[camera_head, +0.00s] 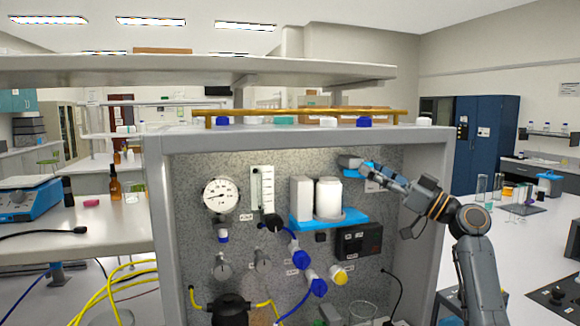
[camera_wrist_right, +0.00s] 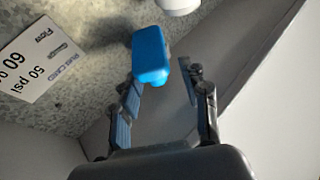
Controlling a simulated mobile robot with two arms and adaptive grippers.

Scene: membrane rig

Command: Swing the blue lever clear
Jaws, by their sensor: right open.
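The blue lever (camera_wrist_right: 150,52) shows in the right wrist view as a rounded blue handle, with its near end between the two fingertips of my right gripper (camera_wrist_right: 160,78). The fingers are apart, with a visible gap on the right side; I cannot tell whether the left finger touches it. In the head view the lever (camera_head: 351,173) is a small blue piece at the upper right of the speckled panel, partly hidden by my right gripper (camera_head: 368,172), which reaches in from the right. My left gripper is not in view.
A white label card (camera_wrist_right: 40,62) is on the panel left of the lever. A blue shelf (camera_head: 300,222) with white canisters (camera_head: 328,198) sits left and below. The grey frame's right post (camera_head: 418,215) stands close to my right arm. A pressure gauge (camera_head: 220,195) is at left.

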